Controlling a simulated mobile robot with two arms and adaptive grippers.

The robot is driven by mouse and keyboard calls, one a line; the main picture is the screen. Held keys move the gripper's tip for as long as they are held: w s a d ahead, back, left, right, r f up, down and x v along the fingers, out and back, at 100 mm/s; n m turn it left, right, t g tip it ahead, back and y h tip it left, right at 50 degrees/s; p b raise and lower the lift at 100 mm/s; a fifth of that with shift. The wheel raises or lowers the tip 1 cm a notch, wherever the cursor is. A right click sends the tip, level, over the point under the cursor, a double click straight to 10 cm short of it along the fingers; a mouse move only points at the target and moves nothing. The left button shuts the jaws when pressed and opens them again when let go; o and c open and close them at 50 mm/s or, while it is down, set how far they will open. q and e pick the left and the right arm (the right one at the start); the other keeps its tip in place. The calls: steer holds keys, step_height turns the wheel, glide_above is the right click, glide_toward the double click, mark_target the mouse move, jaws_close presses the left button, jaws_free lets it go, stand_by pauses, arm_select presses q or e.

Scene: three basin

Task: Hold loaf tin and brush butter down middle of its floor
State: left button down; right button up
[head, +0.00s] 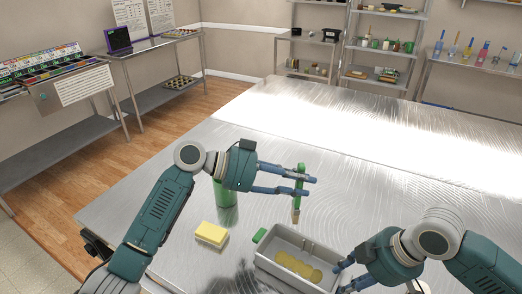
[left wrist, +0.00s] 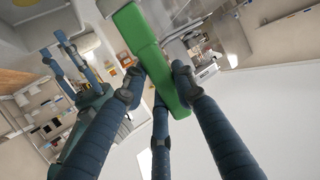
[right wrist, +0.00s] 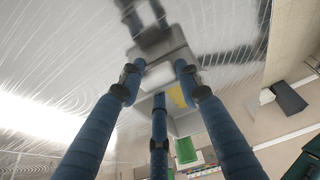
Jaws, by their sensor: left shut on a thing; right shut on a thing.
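The grey loaf tin (head: 268,264) sits on the metal table in the head view, with a yellow butter streak (head: 297,266) along its floor. My right gripper (head: 342,277) is shut on the tin's right end. The tin (right wrist: 182,58) also shows between its fingers in the right wrist view. My left gripper (head: 307,186) is shut on the green handle of a brush (head: 299,178), which also shows in the left wrist view (left wrist: 150,55). The brush hangs upright, its pale bristles pointing down above and behind the tin, apart from it.
A yellow block (head: 211,233) lies left of the tin. A green cylinder (head: 227,194) stands behind my left arm. A small green piece (head: 260,236) is at the tin's back left corner. The table (head: 400,180) is clear behind and to the right.

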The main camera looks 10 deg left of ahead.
arm_select(q)
steer(key=s+d+m+g, duration=0.7)
steer(key=s+d+g, duration=0.1)
steer(key=s, duration=0.4)
steer(key=shift+s+d+g+y, duration=0.3)
steer(key=shift+s+g, duration=0.1)
steer(key=shift+g, duration=0.1)
steer(key=shift+a, duration=0.1)
steer(key=shift+w+a+f, duration=0.15)
steer(key=shift+a+f, duration=0.2)
steer(key=shift+f, duration=0.55)
steer(key=shift+w+a+f, duration=0.2)
steer(key=shift+a+f, duration=0.2)
steer(key=shift+f, duration=0.45)
steer(key=shift+w+a+f, duration=0.15)
steer(key=shift+a+f, duration=0.2)
steer(key=shift+f, duration=0.55)
steer(key=shift+f, duration=0.1)
steer(key=shift+f, duration=0.7)
